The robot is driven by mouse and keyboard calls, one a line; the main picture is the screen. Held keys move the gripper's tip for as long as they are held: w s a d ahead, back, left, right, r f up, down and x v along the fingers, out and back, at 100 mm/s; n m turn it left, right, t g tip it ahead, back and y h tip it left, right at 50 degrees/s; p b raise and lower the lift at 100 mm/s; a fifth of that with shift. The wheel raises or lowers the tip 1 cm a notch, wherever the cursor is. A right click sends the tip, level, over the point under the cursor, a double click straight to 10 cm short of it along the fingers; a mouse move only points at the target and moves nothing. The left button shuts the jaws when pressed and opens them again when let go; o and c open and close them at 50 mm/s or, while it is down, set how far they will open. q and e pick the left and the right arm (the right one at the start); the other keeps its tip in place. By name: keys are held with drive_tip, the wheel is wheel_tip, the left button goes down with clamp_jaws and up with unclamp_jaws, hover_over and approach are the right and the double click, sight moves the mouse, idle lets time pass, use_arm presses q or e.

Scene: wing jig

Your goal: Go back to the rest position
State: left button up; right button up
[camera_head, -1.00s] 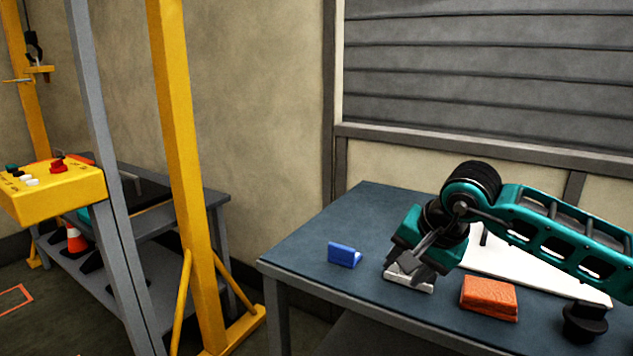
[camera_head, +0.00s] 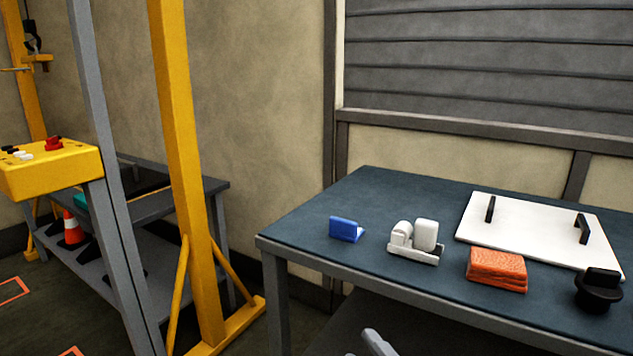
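No whole gripper shows in the head view now. A small grey piece at the bottom edge looks like a fingertip of my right gripper (camera_head: 378,343), low in front of the table; the rest is cut off, so its opening cannot be told. My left gripper is out of view. On the blue-topped table (camera_head: 330,208), a small grey tray (camera_head: 416,256) holds white rounded pieces (camera_head: 425,235). No gripper touches it.
On the table are a blue block (camera_head: 345,229), orange folded cloths (camera_head: 496,270), a white board with black handles (camera_head: 540,231) and a black knobbed object (camera_head: 599,290). A yellow frame post (camera_head: 180,170) and yellow control box (camera_head: 50,170) stand left.

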drive_tip(key=s+d+f+m+g+h+b, duration=0.1)
drive_tip(key=s+d+f+m+g+h, duration=0.25)
drive_tip(key=s+f+m, duration=0.4)
drive_tip(key=s+d+f+m+g+h+b, duration=0.1)
drive_tip(key=s+d+f+m+g+h, duration=0.3)
drive_tip(key=f+m, duration=0.65)
use_arm(q)
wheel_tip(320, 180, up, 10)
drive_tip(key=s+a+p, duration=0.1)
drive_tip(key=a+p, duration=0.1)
drive_tip(key=p, duration=1.3)
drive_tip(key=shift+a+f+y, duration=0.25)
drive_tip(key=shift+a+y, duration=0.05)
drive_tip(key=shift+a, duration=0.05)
use_arm(e)
wheel_tip(320, 180, up, 10)
drive_tip(key=s+d+n+t, duration=0.1)
drive_tip(key=s+d+n, duration=0.1)
drive_tip(key=n, duration=0.1)
drive_tip(key=shift+d+f, duration=0.2)
drive_tip(key=shift+d, duration=0.2)
